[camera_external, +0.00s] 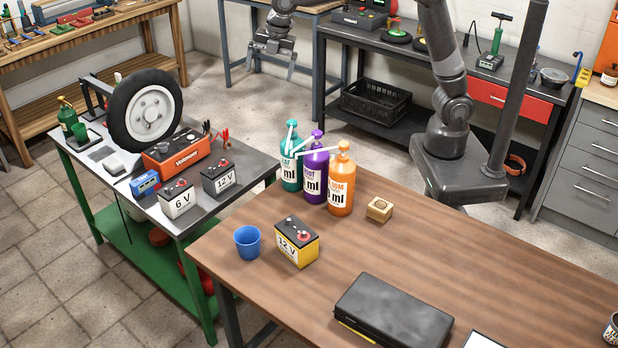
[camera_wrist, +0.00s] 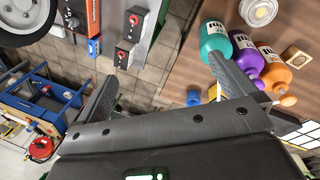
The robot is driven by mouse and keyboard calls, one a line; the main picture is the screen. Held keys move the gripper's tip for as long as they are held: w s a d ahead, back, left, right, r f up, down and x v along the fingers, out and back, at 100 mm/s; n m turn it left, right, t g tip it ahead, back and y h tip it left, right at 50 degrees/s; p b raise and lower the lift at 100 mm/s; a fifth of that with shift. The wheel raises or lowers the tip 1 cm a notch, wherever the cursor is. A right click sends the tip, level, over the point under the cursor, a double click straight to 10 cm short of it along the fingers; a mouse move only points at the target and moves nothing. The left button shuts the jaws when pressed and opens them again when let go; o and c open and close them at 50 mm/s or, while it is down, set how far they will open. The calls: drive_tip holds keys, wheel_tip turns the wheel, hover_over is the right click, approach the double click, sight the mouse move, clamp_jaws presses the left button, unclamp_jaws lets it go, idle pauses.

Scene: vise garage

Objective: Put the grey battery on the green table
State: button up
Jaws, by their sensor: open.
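The grey battery (camera_external: 217,179), marked 12 V, stands upright on the grey top of the green-framed table (camera_external: 100,172). A white 6 V battery (camera_external: 179,200) stands beside it to the left. A yellow 12 V battery (camera_external: 297,241) stands on the brown wooden table (camera_external: 440,235). My gripper (camera_external: 271,72) is open and empty, in the air well behind and above the grey battery, apart from it. In the wrist view, my open fingers (camera_wrist: 162,68) have nothing held between them. Two dark-topped batteries show beyond them; I cannot tell surely which is grey.
A wheel (camera_external: 147,110) and an orange charger (camera_external: 176,150) crowd the green-framed table. On the wooden table, three bottles (camera_external: 315,172) stand near its back-left corner, with a blue cup (camera_external: 247,242) and a black case (camera_external: 394,308). Tiled floor separates the workbenches.

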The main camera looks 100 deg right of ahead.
drive_tip(key=s+r+m, duration=0.3)
drive_tip(key=s+m, duration=0.1)
drive_tip(key=s, duration=0.6)
drive_tip(key=s+f+m+t, duration=0.1)
drive_tip(key=s+m, duration=0.3)
drive_tip(key=s, duration=0.4)
drive_tip(key=s+d+f+m+t, duration=0.1)
drive_tip(key=s+f+m, duration=0.2)
drive_tip(key=s, duration=0.6)
drive_tip(key=s+f+m+t, duration=0.1)
drive_tip(key=s+f+m, duration=0.2)
drive_tip(key=s, duration=0.6)
drive_tip(key=shift+d+f+m, duration=0.15)
drive_tip(key=shift+d+m, duration=0.15)
drive_tip(key=shift+m, duration=0.5)
